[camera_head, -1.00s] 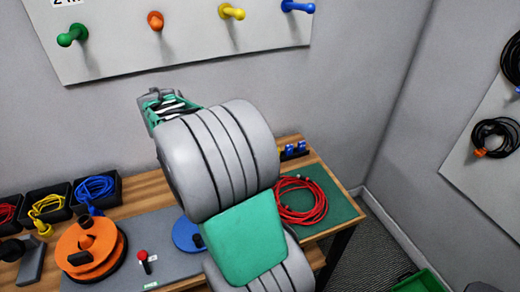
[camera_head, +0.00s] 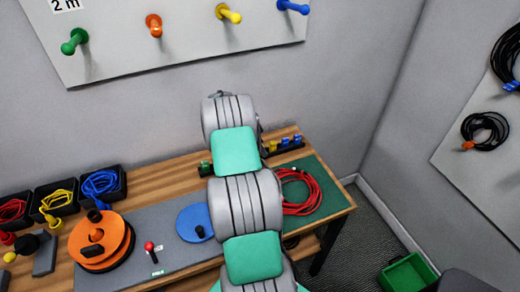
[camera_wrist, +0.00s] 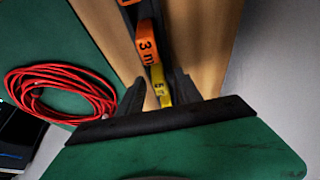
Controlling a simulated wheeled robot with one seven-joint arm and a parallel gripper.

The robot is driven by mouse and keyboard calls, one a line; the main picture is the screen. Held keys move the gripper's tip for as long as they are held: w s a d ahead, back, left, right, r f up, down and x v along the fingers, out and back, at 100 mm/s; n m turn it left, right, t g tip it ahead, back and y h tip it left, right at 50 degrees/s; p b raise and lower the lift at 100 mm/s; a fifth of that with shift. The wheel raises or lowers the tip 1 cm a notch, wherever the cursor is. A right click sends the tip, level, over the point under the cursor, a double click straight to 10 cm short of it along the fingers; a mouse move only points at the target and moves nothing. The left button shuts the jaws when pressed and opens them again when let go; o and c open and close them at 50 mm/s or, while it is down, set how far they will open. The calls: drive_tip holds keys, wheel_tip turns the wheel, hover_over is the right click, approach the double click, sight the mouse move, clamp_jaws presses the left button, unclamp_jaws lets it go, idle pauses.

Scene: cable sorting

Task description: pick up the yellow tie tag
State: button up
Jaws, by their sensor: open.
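The yellow tie tag (camera_wrist: 161,86) shows in the wrist view, partly between the two fingers of my gripper (camera_wrist: 159,79). My gripper is open, one finger on each side of the tag; I cannot tell whether either finger touches it. An orange tag marked "3 m" (camera_wrist: 147,45) stands just beyond it in the same row, in a dark rack. In the head view my arm hides the gripper and the middle of the rack. Blue tags (camera_head: 297,138) show at the rack's right end.
A coiled red cable (camera_wrist: 62,92) lies on the green mat (camera_wrist: 90,30) beside the rack; in the head view it is right of my arm (camera_head: 313,188). The bench also holds an orange reel (camera_head: 98,240), a blue disc (camera_head: 192,224) and cable bins (camera_head: 102,186). A wall stands behind.

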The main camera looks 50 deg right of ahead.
drive_tip(key=shift+c, duration=0.3)
clamp_jaws()
idle(0.3)
